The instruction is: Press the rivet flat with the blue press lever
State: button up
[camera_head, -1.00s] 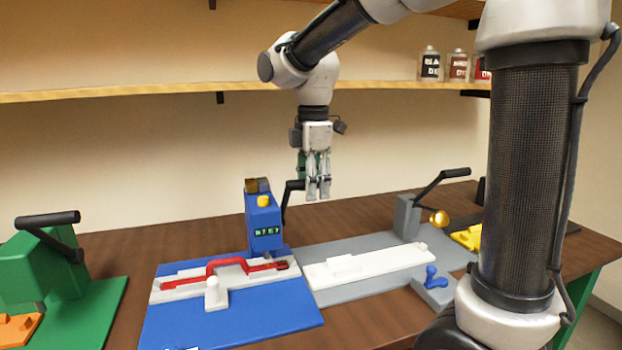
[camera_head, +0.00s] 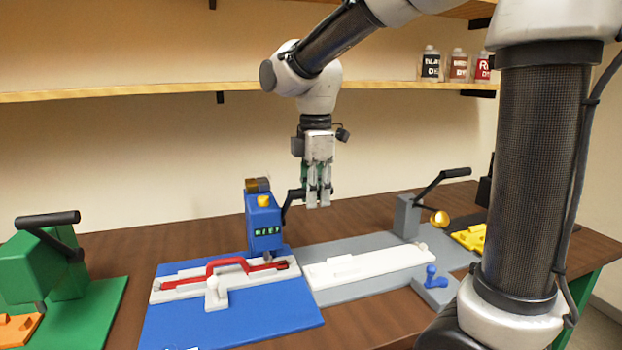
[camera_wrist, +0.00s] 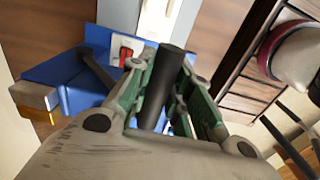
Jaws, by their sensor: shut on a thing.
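The blue press (camera_head: 262,222) stands at the back of a blue base plate (camera_head: 235,327), with a small green display on its front. Its black lever (camera_head: 288,207) rises on the right side, and the handle ends in my gripper (camera_head: 319,203). In the wrist view the dark round handle (camera_wrist: 163,85) lies between the green-sided fingers of my gripper (camera_wrist: 170,90), which is shut on it. A red strap (camera_head: 228,264) lies on a pale fixture (camera_head: 180,293), one end near the press head. The rivet cannot be made out.
A grey station (camera_head: 335,294) with a white fixture and black lever (camera_head: 440,184) stands on the right, with a small blue handle (camera_head: 432,274) in front. A green press (camera_head: 60,262) is at the left. A shelf (camera_head: 150,93) runs above.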

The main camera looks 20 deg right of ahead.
jog(key=s+f, duration=0.2)
jog(key=f, duration=0.5)
jog(key=s+f, duration=0.3)
jog(key=f, duration=0.4)
jog(key=shift+s+f, duration=0.2)
jog(key=shift+s, duration=0.15)
dwell(1.8)
jog(key=shift+r, duration=0.15)
dwell(0.3)
jog(key=shift+o, duration=0.2)
jog(key=shift+w+r, duration=0.15)
jog(key=shift+r, duration=1.4)
